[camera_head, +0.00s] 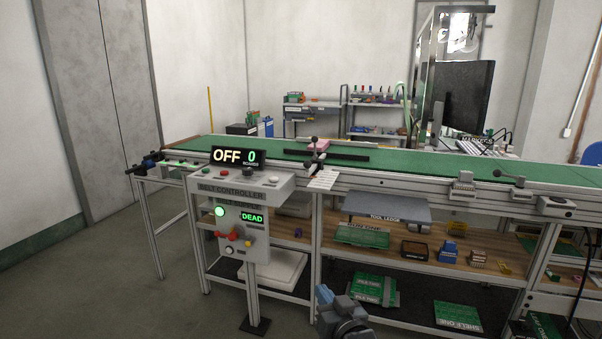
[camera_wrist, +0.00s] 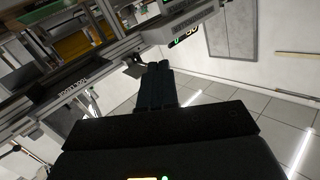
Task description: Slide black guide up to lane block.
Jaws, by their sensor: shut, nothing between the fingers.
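The black guide (camera_head: 348,155) is a long dark bar lying along the green belt, near the middle of the head view. A small pink block (camera_head: 318,144) sits on the belt beside it; I cannot tell whether this is the lane block. A black-knobbed clamp or handle (camera_head: 314,157) stands at the belt's near edge, in front of the guide's left part. My gripper (camera_head: 323,293) is low in front of the bench, well below and apart from the guide. In the wrist view my gripper (camera_wrist: 159,68) has its dark fingers together, with nothing between them.
The belt controller (camera_head: 240,184) stands left of the gripper, its display reading OFF 0. Shelves under the belt hold the tool ledge (camera_head: 385,207), green boards (camera_head: 362,236) and small blocks. More metal fittings (camera_head: 462,186) line the belt's near rail to the right. Floor at left is clear.

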